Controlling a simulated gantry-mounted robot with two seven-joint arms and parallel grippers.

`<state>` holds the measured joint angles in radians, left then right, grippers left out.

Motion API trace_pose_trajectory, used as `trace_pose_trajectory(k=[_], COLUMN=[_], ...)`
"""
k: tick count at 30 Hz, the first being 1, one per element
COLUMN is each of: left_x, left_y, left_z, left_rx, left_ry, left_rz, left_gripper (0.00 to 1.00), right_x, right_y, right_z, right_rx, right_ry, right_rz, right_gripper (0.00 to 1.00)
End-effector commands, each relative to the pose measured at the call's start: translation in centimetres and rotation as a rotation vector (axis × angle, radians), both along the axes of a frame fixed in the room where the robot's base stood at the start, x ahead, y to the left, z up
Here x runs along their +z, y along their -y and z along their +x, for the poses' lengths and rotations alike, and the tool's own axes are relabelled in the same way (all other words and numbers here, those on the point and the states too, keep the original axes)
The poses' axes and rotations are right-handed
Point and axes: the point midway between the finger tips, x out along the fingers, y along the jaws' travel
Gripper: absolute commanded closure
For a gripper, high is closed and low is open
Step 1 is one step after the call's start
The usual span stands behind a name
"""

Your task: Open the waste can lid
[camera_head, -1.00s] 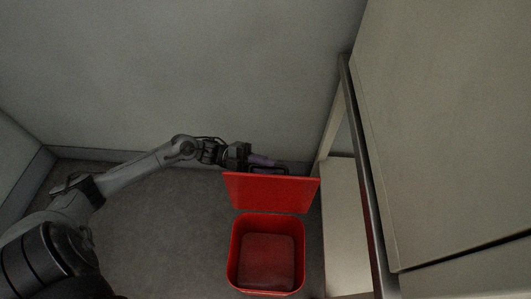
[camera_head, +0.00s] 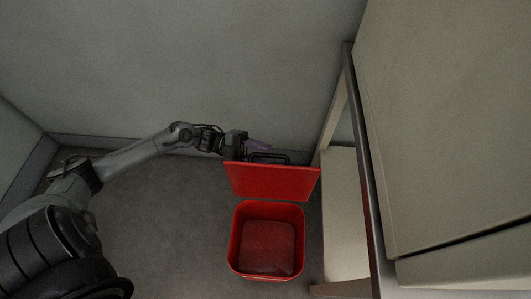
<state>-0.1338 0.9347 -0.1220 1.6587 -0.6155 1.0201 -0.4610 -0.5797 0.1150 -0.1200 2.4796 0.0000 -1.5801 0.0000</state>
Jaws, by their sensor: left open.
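The red waste can (camera_head: 234,243) stands on the floor with its mouth open and its inside showing. Its red lid (camera_head: 272,182) is raised up at the back of the can, on the wall side. My right gripper is not in view.
A grey wall (camera_head: 190,65) rises behind the can and the arm. A pale cabinet or counter (camera_head: 450,120) with a metal edge stands close on the right. The grey floor (camera_head: 170,225) left of the can is clear.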

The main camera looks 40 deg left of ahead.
Motion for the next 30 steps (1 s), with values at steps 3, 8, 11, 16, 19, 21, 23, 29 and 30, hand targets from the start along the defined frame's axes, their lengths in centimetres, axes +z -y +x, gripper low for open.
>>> trace_pose_trajectory(k=[3,8,11,16,19,21,23,29,30], left_x=[-0.2,-0.9,-1.2,-1.7,-1.8,-1.8,-1.9,-1.9,-1.9], left_y=[-1.8,-4.4,-5.9,-7.6,-8.1,-8.3,-8.4,-8.4,-8.4], left_z=[-0.6,-1.7,-2.2,-2.8,-3.0,-3.1,-3.2,-3.2,-3.2], left_rx=[0.002,0.001,0.001,0.001,0.0,0.0,0.001,0.0,0.0], left_ry=[-0.002,-0.003,-0.002,0.0,0.001,0.001,0.001,0.002,0.002], left_rz=[0.004,0.005,0.004,0.003,0.003,0.003,0.002,0.002,0.002], left_gripper=[0.6,0.6,0.6,0.6,0.6,0.6,0.6,0.6,0.6], right_x=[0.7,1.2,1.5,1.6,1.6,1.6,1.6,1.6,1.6], right_y=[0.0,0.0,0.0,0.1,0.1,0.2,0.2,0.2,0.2], right_z=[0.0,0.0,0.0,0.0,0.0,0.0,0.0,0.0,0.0], right_rx=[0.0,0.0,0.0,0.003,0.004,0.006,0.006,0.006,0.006], right_ry=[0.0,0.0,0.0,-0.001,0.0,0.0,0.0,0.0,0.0], right_rz=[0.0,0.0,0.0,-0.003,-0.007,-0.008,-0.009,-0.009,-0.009], right_gripper=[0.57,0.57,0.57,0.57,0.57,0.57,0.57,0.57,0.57])
